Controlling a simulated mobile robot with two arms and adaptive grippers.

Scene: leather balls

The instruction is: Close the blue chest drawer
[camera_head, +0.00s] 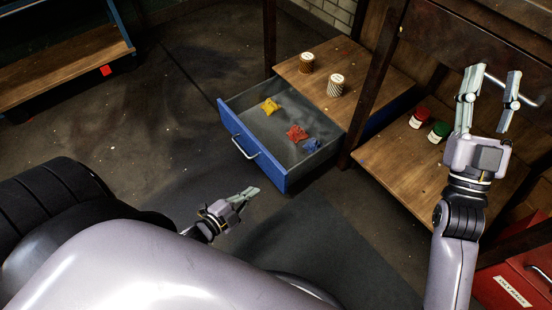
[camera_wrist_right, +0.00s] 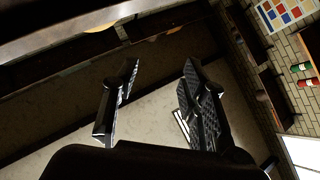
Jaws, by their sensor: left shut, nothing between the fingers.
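The blue chest drawer (camera_head: 262,154) is pulled out below a wooden shelf top, with its metal handle (camera_head: 244,147) on the front panel. A yellow item (camera_head: 271,106), a red item (camera_head: 297,132) and a blue item (camera_head: 311,145) lie inside it. My left gripper (camera_head: 249,193) is shut and empty, low in front of the drawer and apart from its front panel. My right gripper (camera_head: 489,98) is raised at the right, well away from the drawer, with its fingers spread and nothing between them. Its open fingers also show in the right wrist view (camera_wrist_right: 158,108).
Two jars, one brown (camera_head: 306,63) and one striped (camera_head: 336,85), stand on the shelf above the drawer. Red-lidded (camera_head: 420,118) and green-lidded (camera_head: 438,132) jars stand on the right shelf. Dark posts frame the shelves. The floor left of the drawer is clear.

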